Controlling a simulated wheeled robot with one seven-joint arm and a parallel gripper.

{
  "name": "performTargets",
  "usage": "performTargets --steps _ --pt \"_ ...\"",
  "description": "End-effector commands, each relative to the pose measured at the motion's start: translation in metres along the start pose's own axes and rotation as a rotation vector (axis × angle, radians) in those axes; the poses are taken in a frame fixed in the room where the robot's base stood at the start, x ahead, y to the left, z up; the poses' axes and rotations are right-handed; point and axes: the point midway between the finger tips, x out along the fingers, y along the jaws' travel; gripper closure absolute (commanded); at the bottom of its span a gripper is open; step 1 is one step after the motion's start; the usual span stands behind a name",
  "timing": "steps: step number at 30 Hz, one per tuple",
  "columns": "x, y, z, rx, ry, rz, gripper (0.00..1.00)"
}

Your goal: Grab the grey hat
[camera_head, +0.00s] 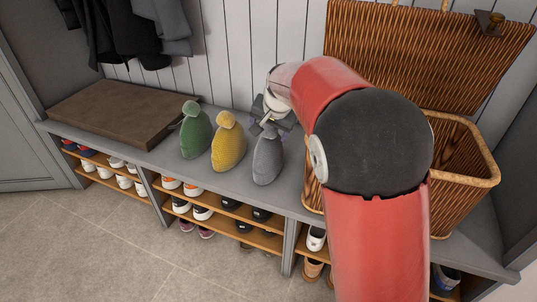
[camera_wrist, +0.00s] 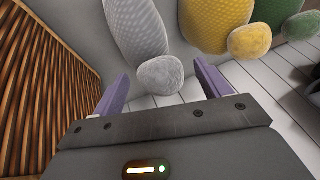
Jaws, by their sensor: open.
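The grey hat (camera_head: 268,160) stands upright on the bench, rightmost of three knitted hats. Its rounded top is partly hidden behind my gripper in the head view. My gripper (camera_head: 268,122) is open just above it. In the wrist view the grey hat's pompom (camera_wrist: 160,75) lies between the two purple fingers of my gripper (camera_wrist: 160,88), with a gap to each side. The hat's body (camera_wrist: 135,27) extends beyond the pompom.
A yellow hat (camera_head: 229,147) and a green hat (camera_head: 195,132) stand to the left. An open wicker basket (camera_head: 462,176) is close on the right. Shoes fill the shelves below.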

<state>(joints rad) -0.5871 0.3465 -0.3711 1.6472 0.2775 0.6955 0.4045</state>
Motion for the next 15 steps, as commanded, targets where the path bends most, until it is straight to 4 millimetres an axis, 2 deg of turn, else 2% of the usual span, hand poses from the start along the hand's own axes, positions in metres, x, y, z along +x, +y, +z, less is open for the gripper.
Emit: performTargets --steps 2,8,15 --pt "0.0079 0.0002 -0.0005 0.000 0.002 0.000 0.24" --pt "0.0086 -0.0003 -0.0007 0.000 0.002 -0.001 0.24" --pt "0.0085 -0.0003 -0.0005 0.000 0.002 -0.001 0.54"
